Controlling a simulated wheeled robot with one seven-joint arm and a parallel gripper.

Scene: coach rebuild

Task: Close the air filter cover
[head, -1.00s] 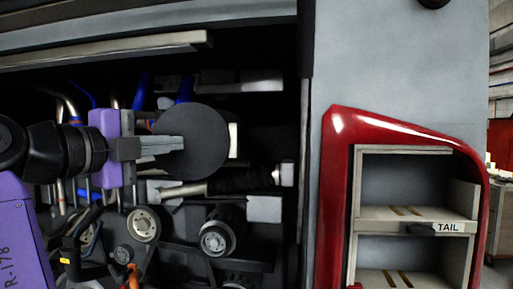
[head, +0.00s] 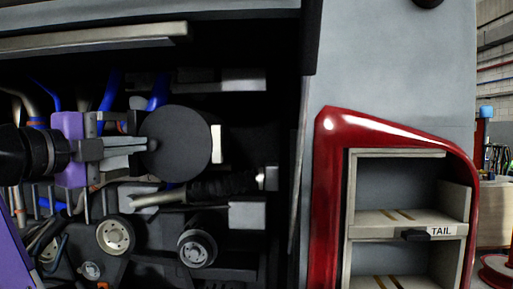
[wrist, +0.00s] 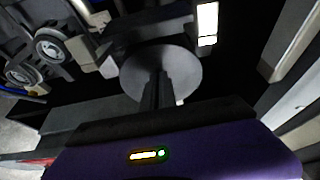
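The air filter cover looks to be the dark grey round disc (head: 183,146) in the engine bay. In the wrist view the disc (wrist: 188,75) is straight ahead of my fingers. I cannot tell whether it sits fully closed. My gripper (head: 150,145) comes in from the left, with its fingertips overlapping the disc's left part in the head view. In the wrist view the fingers (wrist: 157,80) look together, with nothing visible between them. They hide part of the disc, and I cannot tell whether they touch it.
Below the disc are a black ribbed hose (head: 225,184) and pulleys (head: 197,249). Blue pipes (head: 108,92) run behind. A pale bar (head: 90,38) crosses above. To the right stand a grey body panel (head: 390,70) and a red-framed shelf (head: 328,200) labelled TAIL.

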